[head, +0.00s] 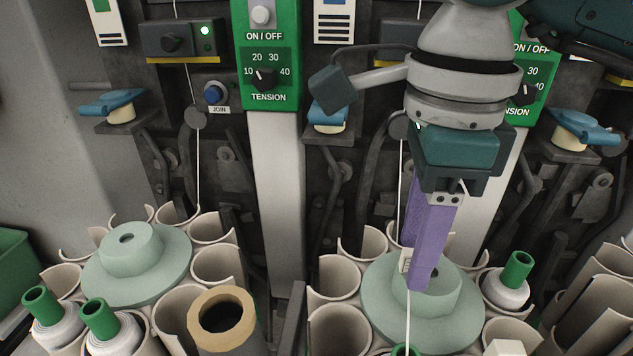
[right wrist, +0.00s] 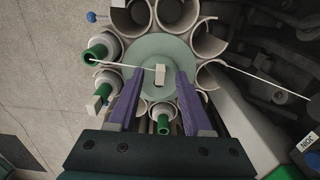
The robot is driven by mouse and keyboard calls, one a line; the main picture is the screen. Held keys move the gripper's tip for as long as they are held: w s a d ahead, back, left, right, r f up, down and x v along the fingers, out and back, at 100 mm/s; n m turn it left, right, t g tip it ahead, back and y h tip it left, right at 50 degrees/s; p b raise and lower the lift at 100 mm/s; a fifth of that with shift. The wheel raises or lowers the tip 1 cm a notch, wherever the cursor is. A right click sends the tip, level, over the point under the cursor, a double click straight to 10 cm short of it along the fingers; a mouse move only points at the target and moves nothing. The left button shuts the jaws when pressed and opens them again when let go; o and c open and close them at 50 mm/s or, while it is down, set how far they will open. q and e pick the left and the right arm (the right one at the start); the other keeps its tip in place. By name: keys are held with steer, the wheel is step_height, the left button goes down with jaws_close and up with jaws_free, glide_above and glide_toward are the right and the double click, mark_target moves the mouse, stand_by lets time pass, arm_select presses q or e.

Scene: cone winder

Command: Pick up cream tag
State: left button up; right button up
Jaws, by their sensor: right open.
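The small cream tag (head: 405,260) shows in the head view just left of my right fingertips, partly hidden by the purple finger. It sits on or by the white thread, above the pale green disc (head: 375,305). In the right wrist view, the cream tag (right wrist: 160,74) lies between the tips of my open purple fingers, over the pale green disc (right wrist: 145,52). My right gripper (head: 420,285) points down over the disc's hub. I see no clear contact between the fingers and the tag. My left gripper is not in view.
Cream tube pockets (head: 338,325) ring the disc. Green-topped bobbins stand in some pockets, one (head: 510,280) right of the gripper. Another cream block (head: 505,348) is at the bottom edge. A second ring of pockets around a green disc (head: 165,265) stands left. Machine panels rise behind.

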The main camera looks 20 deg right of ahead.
steer(key=shift+c, duration=0.2)
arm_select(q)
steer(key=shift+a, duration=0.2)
arm_select(e)
jaws_close()
steer(key=shift+r, duration=0.1)
